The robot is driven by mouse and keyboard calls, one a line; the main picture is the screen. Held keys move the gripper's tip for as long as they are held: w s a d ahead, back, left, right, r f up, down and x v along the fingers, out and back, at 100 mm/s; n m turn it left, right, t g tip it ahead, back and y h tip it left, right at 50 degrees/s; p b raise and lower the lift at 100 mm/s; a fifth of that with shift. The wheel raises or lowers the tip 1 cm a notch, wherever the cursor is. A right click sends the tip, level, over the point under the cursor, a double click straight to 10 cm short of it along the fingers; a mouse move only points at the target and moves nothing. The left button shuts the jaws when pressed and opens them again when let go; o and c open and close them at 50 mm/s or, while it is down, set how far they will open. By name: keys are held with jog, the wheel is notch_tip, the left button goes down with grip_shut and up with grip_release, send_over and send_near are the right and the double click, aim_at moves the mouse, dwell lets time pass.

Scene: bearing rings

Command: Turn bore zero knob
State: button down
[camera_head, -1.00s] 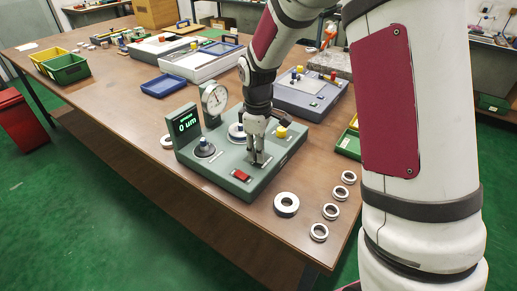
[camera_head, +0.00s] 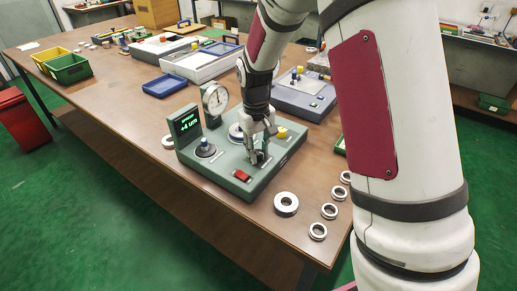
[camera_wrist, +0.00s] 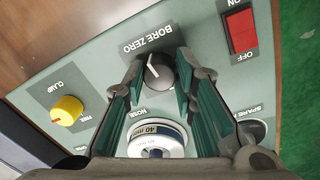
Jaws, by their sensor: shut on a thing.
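The bore zero knob (camera_wrist: 160,73) is a dark round knob with a light pointer line, below the upside-down BORE ZERO label in the wrist view. My gripper (camera_wrist: 157,78) is shut on it, one finger on each side. In the head view my gripper (camera_head: 257,157) points down at the front part of the green-grey gauge box (camera_head: 222,177), and the fingers largely hide the knob. The green digital display (camera_head: 186,124) seems to read +4 um. A round dial gauge (camera_head: 215,99) stands beside it.
Several metal rings (camera_head: 286,204) lie on the table right of the box. A grey device (camera_head: 303,95) stands behind.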

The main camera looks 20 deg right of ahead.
jog(key=shift+m, duration=0.6)
jog(key=c, duration=1.3)
grip_release()
jog(key=shift+r, duration=0.1)
notch_tip(320, 180, up, 12)
jog(key=shift+a, duration=0.25)
